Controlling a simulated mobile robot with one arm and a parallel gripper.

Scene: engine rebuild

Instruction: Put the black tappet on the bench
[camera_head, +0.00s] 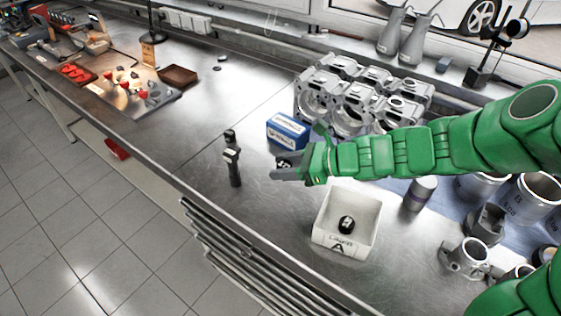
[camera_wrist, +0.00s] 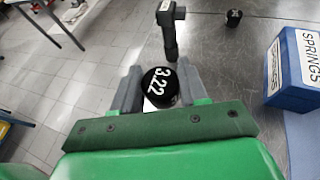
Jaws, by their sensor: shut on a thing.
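My gripper (camera_head: 279,172) is above the steel bench (camera_head: 185,137), between a blue box and a white bin. In the wrist view my gripper (camera_wrist: 154,88) is shut on a black tappet (camera_wrist: 160,84) marked 3.22 in white, held between the two grey fingers. In the head view the fingers mostly hide this tappet. Another black tappet (camera_head: 346,225) lies in the white bin (camera_head: 326,240) marked A. A small black piece (camera_wrist: 234,17) stands on the bench in the wrist view.
A dark upright measuring tool (camera_head: 233,165) stands left of my gripper. The blue springs box (camera_head: 288,130) is just behind it; it also shows in the wrist view (camera_wrist: 290,90). Engine castings (camera_head: 345,105) stand at the back.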

